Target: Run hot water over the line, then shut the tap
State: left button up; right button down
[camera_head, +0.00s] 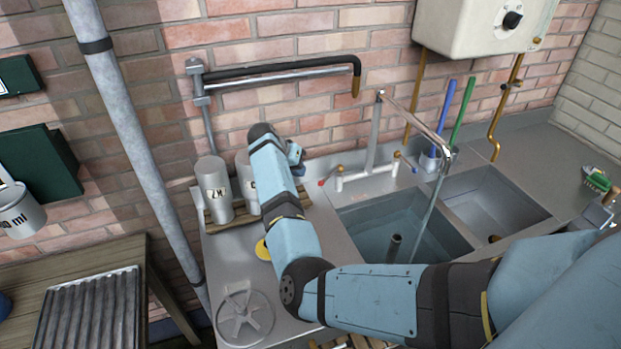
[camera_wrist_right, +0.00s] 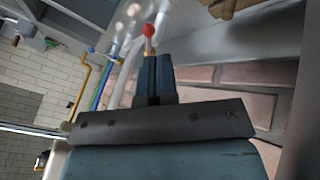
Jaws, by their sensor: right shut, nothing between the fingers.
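The mixer tap (camera_head: 372,135) stands behind the double sink, its spout reaching over the basins. A thin, pale stream falls from the spout end into the left basin (camera_head: 378,222). A red-tipped lever (camera_head: 321,183) sits at the tap's left side. My right gripper (camera_head: 297,154) is left of the tap, largely hidden by its wrist. In the right wrist view its fingers (camera_wrist_right: 155,75) are shut and empty, with the red knob (camera_wrist_right: 149,30) just beyond the tips; contact cannot be told. A black-sleeved pipe (camera_head: 280,69) with a brass end runs along the wall. My left gripper is out of view.
Metal canisters (camera_head: 213,189) stand on a wooden rack left of the sink, close to my right wrist. Blue and green brushes (camera_head: 446,110) stand behind the basins. A white heater (camera_head: 480,25) hangs above. The right basin (camera_head: 495,205) looks largely empty.

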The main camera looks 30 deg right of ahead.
aim_at(331, 175)
jog(key=x, duration=0.6)
jog(key=shift+d+f+p, duration=0.2)
jog(key=shift+f+p, duration=0.1)
jog(key=shift+p, duration=0.05)
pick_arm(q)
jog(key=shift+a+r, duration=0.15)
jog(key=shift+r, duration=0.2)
